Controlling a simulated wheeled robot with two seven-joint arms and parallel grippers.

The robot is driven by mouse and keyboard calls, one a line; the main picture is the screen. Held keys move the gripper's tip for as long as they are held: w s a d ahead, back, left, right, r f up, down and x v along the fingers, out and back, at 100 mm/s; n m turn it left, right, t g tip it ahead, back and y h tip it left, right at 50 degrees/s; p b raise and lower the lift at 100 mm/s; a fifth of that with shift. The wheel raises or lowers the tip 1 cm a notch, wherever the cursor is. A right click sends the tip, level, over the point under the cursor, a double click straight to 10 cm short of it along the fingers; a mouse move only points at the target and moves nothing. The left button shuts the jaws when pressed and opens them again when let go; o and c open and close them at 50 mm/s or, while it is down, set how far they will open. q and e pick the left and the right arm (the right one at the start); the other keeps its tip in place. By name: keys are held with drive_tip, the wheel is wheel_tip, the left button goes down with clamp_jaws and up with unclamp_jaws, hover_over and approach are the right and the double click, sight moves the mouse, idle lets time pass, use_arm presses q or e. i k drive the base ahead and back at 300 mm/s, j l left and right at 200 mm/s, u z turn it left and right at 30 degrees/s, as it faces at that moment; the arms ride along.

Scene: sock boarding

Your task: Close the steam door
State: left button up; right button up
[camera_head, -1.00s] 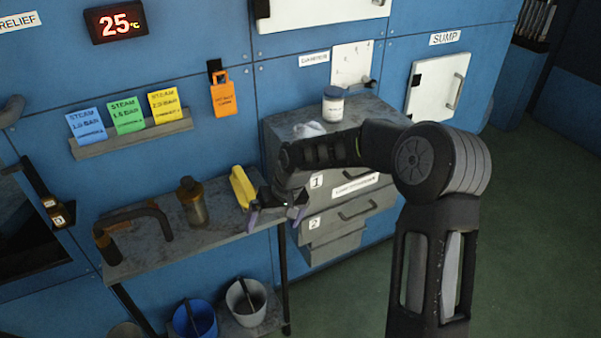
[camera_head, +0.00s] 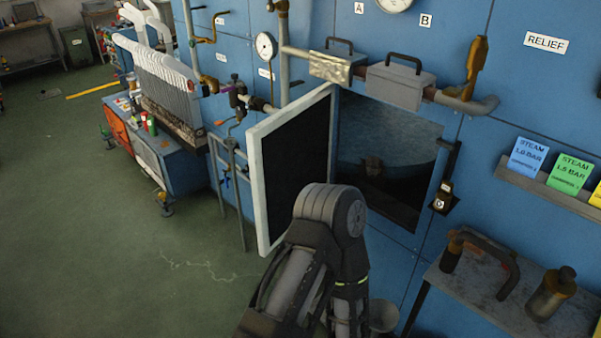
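The steam door (camera_head: 290,165) is a dark panel with a pale frame. It stands swung open, out from the blue wall, at the left side of a dark chamber opening (camera_head: 385,150). A latch-like fitting (camera_head: 443,192) is on the wall at the right of the opening. One of my arms rises from the bottom centre, its bent joint in front of the door's lower right corner and the opening's lower left. I cannot tell whether it touches the door. Neither gripper shows in this view.
A grey table (camera_head: 490,290) with a curved-handled tool (camera_head: 480,255) and a bottle (camera_head: 551,293) stands at the lower right. Pipes and a gauge (camera_head: 265,45) are left above the door. Green floor (camera_head: 90,220) is clear at the left.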

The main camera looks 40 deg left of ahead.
sight(289, 150)
drive_tip(key=j, duration=1.8)
drive_tip(key=i+j, duration=0.15)
drive_tip(key=j, duration=1.65)
